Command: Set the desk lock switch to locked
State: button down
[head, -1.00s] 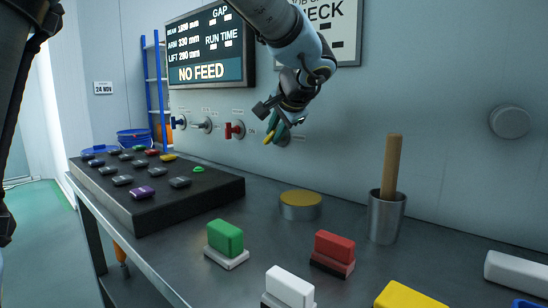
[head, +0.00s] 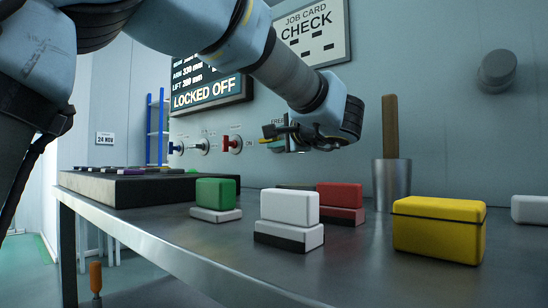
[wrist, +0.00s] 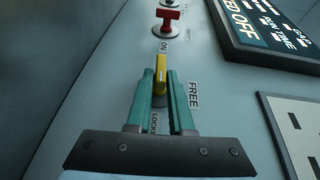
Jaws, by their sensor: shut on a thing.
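The desk lock switch has a yellow lever (wrist: 160,76), seen in the wrist view between the two teal fingers of my gripper (wrist: 161,88). The fingers are shut on the lever. A FREE label (wrist: 194,95) is to the right of the fingers, and a partly covered label starting "LOCK" (wrist: 153,122) shows between them. In the head view my gripper (head: 284,142) is at the wall panel, and the switch is mostly hidden behind it. The display (head: 212,92) reads LOCKED OFF.
A red-handled switch (head: 232,143) is left of my gripper on the wall. On the desk below are a green block (head: 215,192), a white block (head: 289,206), a red block (head: 340,194), a yellow block (head: 438,228) and a metal cup (head: 391,190).

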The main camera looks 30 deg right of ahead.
jog(key=shift+f+t+b, duration=0.1)
jog(key=shift+t+b, duration=0.3)
jog(key=shift+b, duration=0.15)
jog(key=c, duration=0.9)
grip_release()
